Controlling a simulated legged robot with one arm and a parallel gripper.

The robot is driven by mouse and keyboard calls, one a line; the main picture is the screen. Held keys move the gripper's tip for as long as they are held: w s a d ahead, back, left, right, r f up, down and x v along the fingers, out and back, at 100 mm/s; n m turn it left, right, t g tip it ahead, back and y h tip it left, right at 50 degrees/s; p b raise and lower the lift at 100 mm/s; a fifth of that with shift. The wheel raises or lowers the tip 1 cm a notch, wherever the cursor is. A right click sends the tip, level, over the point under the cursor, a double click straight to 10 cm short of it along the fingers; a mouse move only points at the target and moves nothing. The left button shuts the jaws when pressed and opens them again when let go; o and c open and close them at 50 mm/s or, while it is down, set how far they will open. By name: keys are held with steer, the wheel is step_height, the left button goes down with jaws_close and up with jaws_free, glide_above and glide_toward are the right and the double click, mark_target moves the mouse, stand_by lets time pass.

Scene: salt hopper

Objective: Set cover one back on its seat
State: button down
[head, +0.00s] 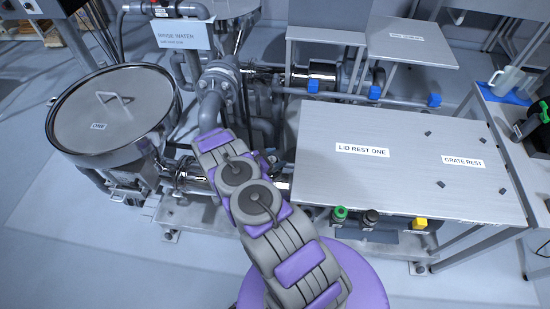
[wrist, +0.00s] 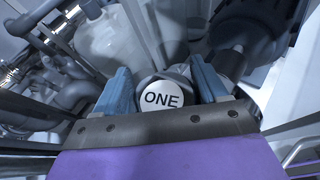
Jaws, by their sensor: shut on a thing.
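My gripper (wrist: 160,88) shows in the wrist view with its two blue fingers on either side of a round grey piece with a white face marked ONE (wrist: 161,97). It is shut on this piece. Whether this piece is cover one, and where its seat is, I cannot tell. In the head view a round metal lid with a bar handle (head: 113,97) lies on the drum labelled ONE (head: 99,126) at the left. My gripper is hidden behind my arm there.
A metal table (head: 400,120) marked LID REST ONE and GRATE REST stands at the right, its top mostly bare. Pipes and valves (head: 210,105) crowd the middle. A RINSE WATER sign (head: 182,36) stands behind. Green, black and yellow fittings (head: 371,218) line the table's front.

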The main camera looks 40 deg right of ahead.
steer(key=shift+f, duration=0.4)
jaws_free()
steer(key=p+v, duration=0.3)
steer(key=v, duration=1.4)
steer(key=shift+a, duration=0.2)
steer(key=shift+r, duration=0.1)
